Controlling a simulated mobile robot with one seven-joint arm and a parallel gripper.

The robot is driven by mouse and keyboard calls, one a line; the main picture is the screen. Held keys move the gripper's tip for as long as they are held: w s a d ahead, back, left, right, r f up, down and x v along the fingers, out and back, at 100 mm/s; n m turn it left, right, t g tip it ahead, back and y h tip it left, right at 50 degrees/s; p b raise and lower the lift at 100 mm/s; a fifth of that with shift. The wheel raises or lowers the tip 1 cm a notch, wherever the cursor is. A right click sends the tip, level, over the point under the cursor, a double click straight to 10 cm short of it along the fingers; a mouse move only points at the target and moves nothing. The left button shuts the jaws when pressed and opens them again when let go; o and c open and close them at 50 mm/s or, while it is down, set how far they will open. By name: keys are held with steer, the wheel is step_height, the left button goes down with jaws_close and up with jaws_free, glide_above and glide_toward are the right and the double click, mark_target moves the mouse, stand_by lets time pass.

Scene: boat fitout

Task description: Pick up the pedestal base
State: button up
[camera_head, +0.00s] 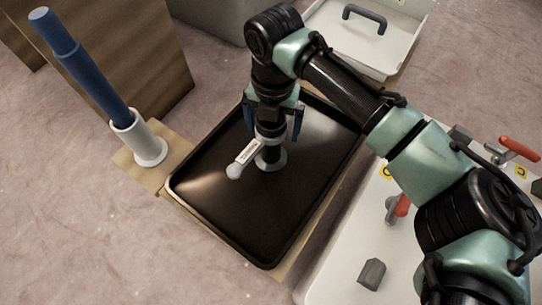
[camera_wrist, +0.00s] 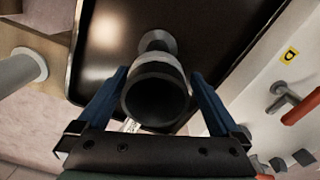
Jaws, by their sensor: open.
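The pedestal base (camera_head: 271,164) is a dark upright tube with a grey round flange, standing in a black tray (camera_head: 215,221). In the wrist view, the pedestal base (camera_wrist: 157,95) shows its open dark top, with the flange beyond it. My gripper (camera_head: 272,133) is open above the tray and points down. In the wrist view, the blue fingers of my gripper (camera_wrist: 160,74) lie on either side of the tube. I cannot tell whether they touch it. In the head view my gripper hides the upper part of the base.
Left of the tray, a white holder (camera_head: 150,150) carries a tall blue post (camera_head: 88,72). A white surface with red-handled valves (camera_head: 403,205) is at right. A white bin (camera_head: 340,46) stands behind.

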steer(key=f+b, duration=0.3)
steer(key=f, duration=0.1)
steer(key=shift+a+f, duration=0.15)
steer(key=shift+a, duration=0.05)
jaws_close()
steer(key=shift+w+r, duration=0.1)
steer(key=shift+r, duration=0.1)
